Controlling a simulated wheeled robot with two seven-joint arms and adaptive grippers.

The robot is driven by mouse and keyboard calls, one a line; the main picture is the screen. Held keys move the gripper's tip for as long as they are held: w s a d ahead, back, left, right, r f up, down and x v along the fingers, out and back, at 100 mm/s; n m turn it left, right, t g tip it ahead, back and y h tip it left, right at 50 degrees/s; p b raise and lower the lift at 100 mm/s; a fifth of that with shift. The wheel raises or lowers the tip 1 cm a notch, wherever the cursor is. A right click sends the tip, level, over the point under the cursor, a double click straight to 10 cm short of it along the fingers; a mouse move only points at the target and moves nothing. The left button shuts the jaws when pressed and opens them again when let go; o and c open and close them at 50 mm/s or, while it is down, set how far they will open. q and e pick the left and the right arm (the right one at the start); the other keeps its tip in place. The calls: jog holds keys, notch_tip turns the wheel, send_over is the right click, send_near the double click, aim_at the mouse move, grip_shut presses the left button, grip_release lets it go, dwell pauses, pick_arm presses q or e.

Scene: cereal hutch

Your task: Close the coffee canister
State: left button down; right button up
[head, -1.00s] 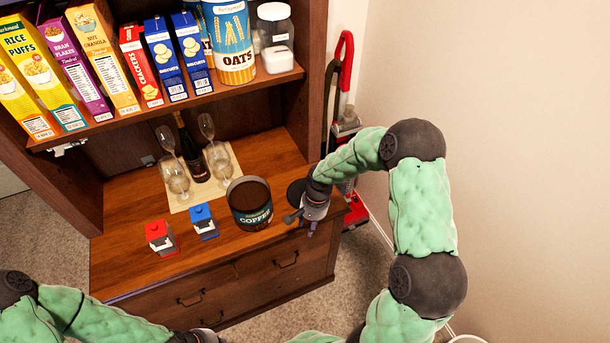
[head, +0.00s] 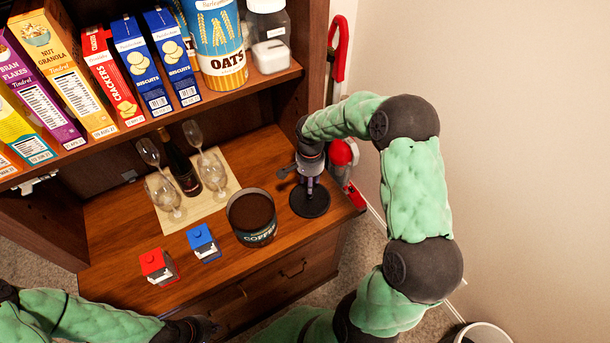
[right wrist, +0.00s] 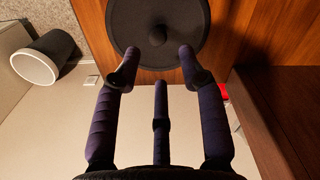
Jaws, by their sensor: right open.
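The coffee canister (head: 253,228) stands upright and uncovered on the wooden counter, with dark contents showing. Its round black lid (head: 317,203) lies flat on the counter to the canister's right, near the right edge. In the right wrist view the lid (right wrist: 185,25) shows its central knob. My right gripper (head: 309,186) is over the lid, fingers pointing down. In the right wrist view its fingers (right wrist: 158,62) are spread and hold nothing, with the knob just beyond the fingertips. My left gripper (head: 203,328) is low at the counter's front; its fingers are unclear.
A red-topped box (head: 158,267) and a blue-topped box (head: 203,244) stand left of the canister. Behind them, a bottle (head: 180,167) and several glasses stand on a mat (head: 174,222). A shelf of cereal boxes overhangs the back. A wall is close on the right.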

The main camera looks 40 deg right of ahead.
jog(key=shift+s+f, duration=0.25)
jog(key=shift+s, duration=0.05)
jog(key=shift+w+f+b, duration=0.15)
jog(key=shift+f+b, duration=0.35)
jog(key=shift+f, duration=0.1)
jog(key=shift+f+b, duration=0.8)
jog(key=shift+f, duration=0.5)
jog(key=shift+f+b, duration=1.25)
jog(key=shift+f, duration=0.35)
jog(key=shift+r, duration=0.15)
grip_shut()
